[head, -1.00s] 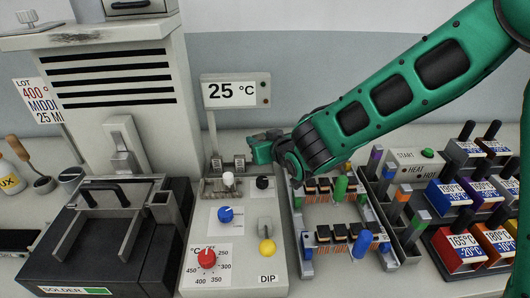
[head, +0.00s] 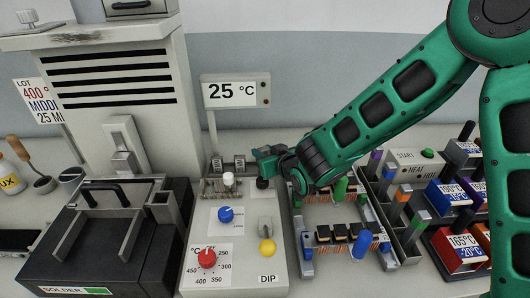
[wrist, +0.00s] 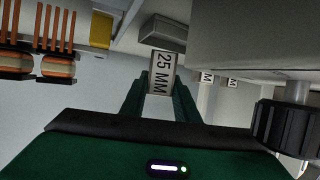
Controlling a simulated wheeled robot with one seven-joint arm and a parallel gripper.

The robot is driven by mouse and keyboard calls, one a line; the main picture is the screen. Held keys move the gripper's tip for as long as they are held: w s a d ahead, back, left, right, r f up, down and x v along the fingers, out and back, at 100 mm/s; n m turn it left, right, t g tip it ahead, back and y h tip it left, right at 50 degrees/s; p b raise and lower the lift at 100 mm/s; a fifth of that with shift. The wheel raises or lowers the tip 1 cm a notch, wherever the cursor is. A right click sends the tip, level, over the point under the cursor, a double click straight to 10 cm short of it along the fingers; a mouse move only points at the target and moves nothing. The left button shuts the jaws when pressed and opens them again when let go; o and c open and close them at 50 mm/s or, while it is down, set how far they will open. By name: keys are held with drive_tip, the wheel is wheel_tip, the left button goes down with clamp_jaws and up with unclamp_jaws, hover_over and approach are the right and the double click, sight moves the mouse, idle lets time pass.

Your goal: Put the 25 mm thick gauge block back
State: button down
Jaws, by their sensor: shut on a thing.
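The 25 mm gauge block (wrist: 162,72) is a grey piece with "25 MM" on its face, held between the two green fingers of my gripper (wrist: 161,90) in the wrist view. In the head view my gripper (head: 262,158) is above the back right of the grey control console, and I cannot make out the held block there. Two other grey blocks (head: 228,164) stand in a holder (head: 213,190) at the console's back, just left of my gripper. Their "MM" labels (wrist: 207,78) show right of the held block in the wrist view.
A white-capped knob (head: 228,179) and a black knob (head: 262,183) are close below my gripper. The "25 °C" display (head: 233,92) stands behind. A rack of coils (head: 338,235) is at right, and the solder pot (head: 110,230) at left.

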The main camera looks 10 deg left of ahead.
drive_tip(key=shift+f, duration=0.2)
drive_tip(key=shift+s+f, duration=0.2)
drive_tip(key=shift+f, duration=0.2)
drive_tip(key=c, duration=1.6)
unclamp_jaws()
drive_tip(key=shift+d+f, duration=0.1)
drive_tip(key=shift+o, duration=1.2)
drive_tip(key=shift+d+f, duration=0.1)
drive_tip(key=shift+d, duration=0.05)
drive_tip(key=shift+w+r, duration=0.1)
drive_tip(key=shift+r, duration=0.55)
drive_tip(key=v, duration=1.1)
drive_tip(key=shift+s+r, duration=0.3)
drive_tip(key=shift+r, duration=0.1)
